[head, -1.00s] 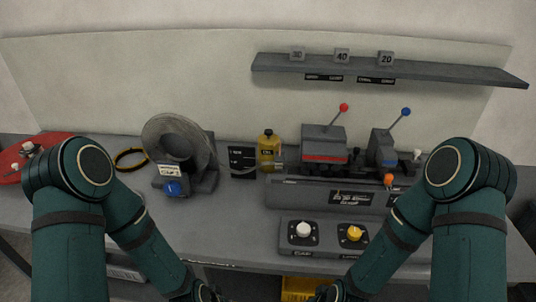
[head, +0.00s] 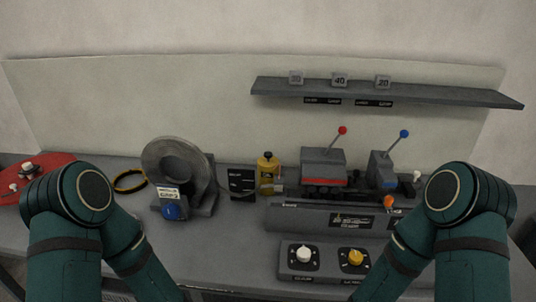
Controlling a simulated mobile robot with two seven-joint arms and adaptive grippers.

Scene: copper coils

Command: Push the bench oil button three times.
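A yellow oil container (head: 267,176) with a black cap stands upright on the bench, left of the lever machine. A black top, which may be its button, shows on it; its label is too small to read for certain. My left arm (head: 75,235) comes in from the left and my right arm (head: 465,240) from the right. Both forearms run down out of the bottom edge, so neither gripper is visible and no contact with the container shows.
A grey wheel unit with a blue knob (head: 172,212) stands left of the container. A lever machine (head: 325,165) is to its right. A control box with a white knob (head: 303,255) and a yellow knob (head: 355,257) sits in front. A shelf (head: 440,95) hangs above.

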